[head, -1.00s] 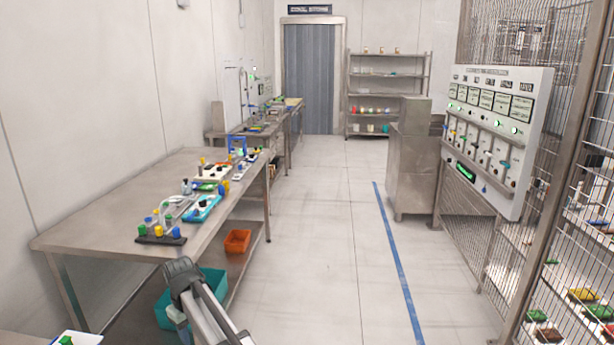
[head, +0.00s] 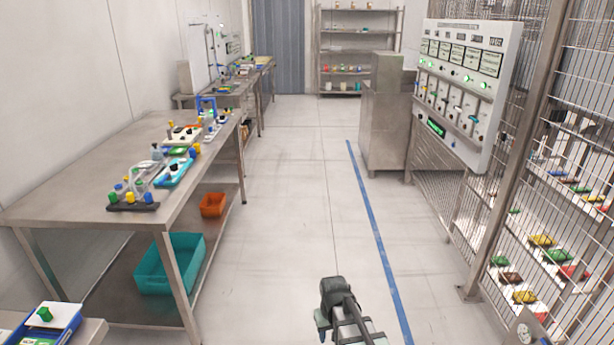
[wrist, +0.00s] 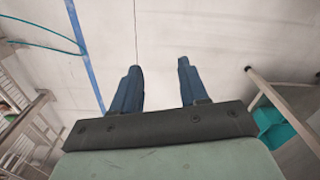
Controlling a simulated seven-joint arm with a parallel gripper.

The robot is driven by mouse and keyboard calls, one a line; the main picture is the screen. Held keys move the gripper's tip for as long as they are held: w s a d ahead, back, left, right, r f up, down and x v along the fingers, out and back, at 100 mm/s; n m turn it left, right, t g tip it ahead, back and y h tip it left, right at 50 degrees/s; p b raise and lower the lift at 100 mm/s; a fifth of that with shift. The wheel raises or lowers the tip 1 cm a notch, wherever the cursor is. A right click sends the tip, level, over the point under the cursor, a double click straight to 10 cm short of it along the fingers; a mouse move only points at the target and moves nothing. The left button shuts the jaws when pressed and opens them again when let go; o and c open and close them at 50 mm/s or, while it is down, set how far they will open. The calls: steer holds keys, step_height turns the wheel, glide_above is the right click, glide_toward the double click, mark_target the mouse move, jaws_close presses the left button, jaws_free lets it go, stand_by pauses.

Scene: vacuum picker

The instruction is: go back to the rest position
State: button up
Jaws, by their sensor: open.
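My gripper shows in the wrist view (wrist: 160,88) with its two blue fingers apart and nothing between them. In the head view my arm rises from the bottom edge, right of the middle, over open floor. The fingertips are hard to make out there. The gripper is apart from the tables and touches nothing that I can see.
A steel table (head: 75,180) with several small coloured parts stands at left, with a teal bin (head: 150,275) and an orange bin (head: 212,212) on its lower shelf. A wire fence (head: 535,190) and control panel (head: 463,90) stand at right. The aisle floor (head: 290,200) is clear.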

steer(key=s+d+f+m, duration=0.35)
steer(key=s+d, duration=0.35)
steer(key=d, duration=0.3)
steer(key=s+f+g, duration=0.3)
steer(key=s+f, duration=0.7)
steer(key=s, duration=0.4)
steer(key=s+f+g, duration=0.3)
steer(key=s+f, duration=0.7)
steer(key=s, duration=0.5)
steer(key=shift+n+g, duration=0.35)
steer(key=shift+g, duration=0.05)
steer(key=shift+c, duration=0.2)
